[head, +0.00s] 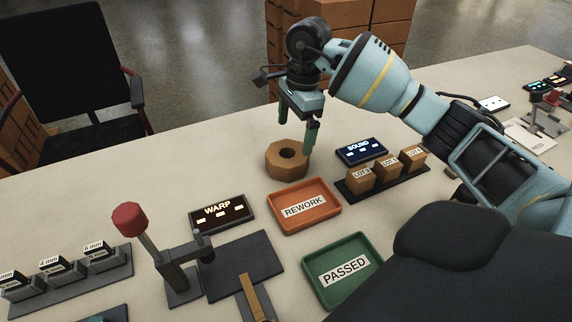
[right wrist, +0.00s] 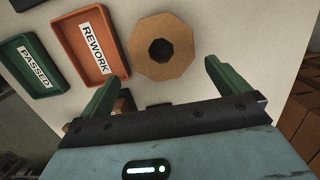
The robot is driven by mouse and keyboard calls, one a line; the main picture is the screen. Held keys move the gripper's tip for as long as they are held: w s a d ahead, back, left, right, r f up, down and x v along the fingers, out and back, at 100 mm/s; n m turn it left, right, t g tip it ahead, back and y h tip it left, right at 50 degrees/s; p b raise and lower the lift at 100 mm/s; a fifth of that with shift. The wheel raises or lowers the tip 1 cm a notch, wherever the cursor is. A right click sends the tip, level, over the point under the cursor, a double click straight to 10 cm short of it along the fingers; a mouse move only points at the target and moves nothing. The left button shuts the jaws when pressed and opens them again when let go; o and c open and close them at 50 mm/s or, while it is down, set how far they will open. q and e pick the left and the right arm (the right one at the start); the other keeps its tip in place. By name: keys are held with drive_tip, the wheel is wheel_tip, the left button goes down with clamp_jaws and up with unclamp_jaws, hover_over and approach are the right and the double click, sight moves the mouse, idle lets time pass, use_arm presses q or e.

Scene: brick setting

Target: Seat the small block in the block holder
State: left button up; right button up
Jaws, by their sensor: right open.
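An octagonal wooden block (head: 276,168) with a round dark hole in its top lies flat on the table; it also shows in the right wrist view (right wrist: 178,62). Three small wooden blocks labelled LOT (head: 360,179) stand in a row on a dark strip-like holder (head: 376,190), to the right of the octagonal block. I cannot tell which of these blocks is the small one meant. My right gripper (head: 297,132) is open and empty, pointing down above the octagonal block. In the right wrist view the octagonal block shows beyond the spread fingers (right wrist: 160,74). My left gripper is out of view.
The orange REWORK tray (head: 330,223) and green PASSED tray (head: 376,247) look empty. Lit WARP (head: 221,213) and SOUND (head: 361,150) panels stand nearby. A red-knobbed lever fixture (head: 176,275) and a gauge-block rack (head: 72,283) are at left. The table behind the octagonal block is clear.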

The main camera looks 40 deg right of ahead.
sight(287, 154)
wheel_tip(287, 154, down, 2)
drive_tip(key=shift+f, duration=0.1)
drive_tip(key=shift+w+a+f, duration=0.1)
drive_tip(key=shift+a+f, duration=0.1)
drive_tip(key=shift+f, duration=0.45)
drive_tip(key=f, duration=0.3)
drive_tip(key=a+f, duration=0.1)
drive_tip(key=shift+w+f, duration=0.15)
drive_tip(key=shift+w, duration=0.1)
